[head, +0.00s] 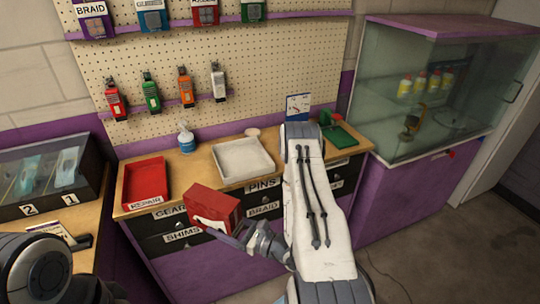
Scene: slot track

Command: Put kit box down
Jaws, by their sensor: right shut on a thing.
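A red kit box (207,205) with a white mark on its front is held in the air in my right gripper (238,234). The gripper is shut on the box's lower right part. In the head view the box overlaps the drawer fronts below the counter top (201,158), and it looks apart from the counter. The box is slightly tilted. My left gripper is out of view; only a dark part of my left arm shows at the lower left.
On the counter are a red REPAIR tray (146,178), a white tray (242,160), a spray bottle (186,138) and a green tray (341,135). A glass case (437,90) stands at right, a numbered display case (48,178) at left. Bare wood lies between the red and white trays.

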